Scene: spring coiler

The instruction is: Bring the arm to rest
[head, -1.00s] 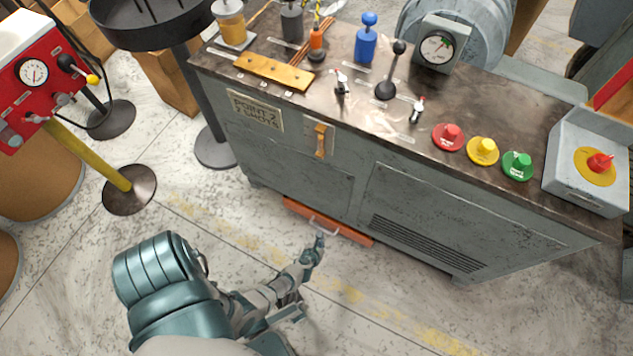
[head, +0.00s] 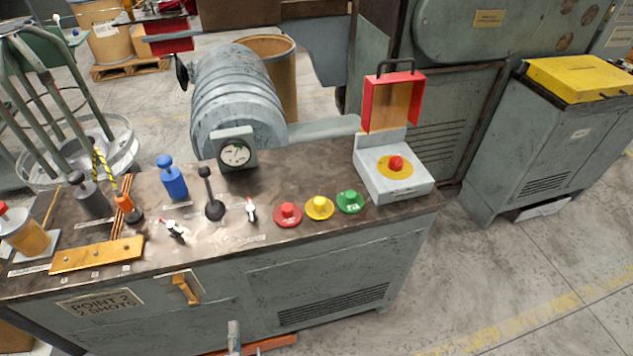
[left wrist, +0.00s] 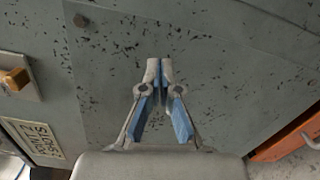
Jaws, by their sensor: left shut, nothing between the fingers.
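My left gripper (head: 234,338) shows only as a small tip at the bottom edge of the head view, in front of the grey console (head: 335,280). In the left wrist view my left gripper (left wrist: 160,70) has its fingertips together with nothing between them. It faces the speckled grey console panel (left wrist: 210,60); whether it touches the panel I cannot tell. The rest of the left arm is out of the head view. My right gripper is in neither view.
An orange drawer (head: 270,345) sits low on the console; it also shows in the left wrist view (left wrist: 280,143), with a handle. An orange latch (head: 186,288) juts from the front. The console top carries levers and buttons. Open floor (head: 500,270) lies right.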

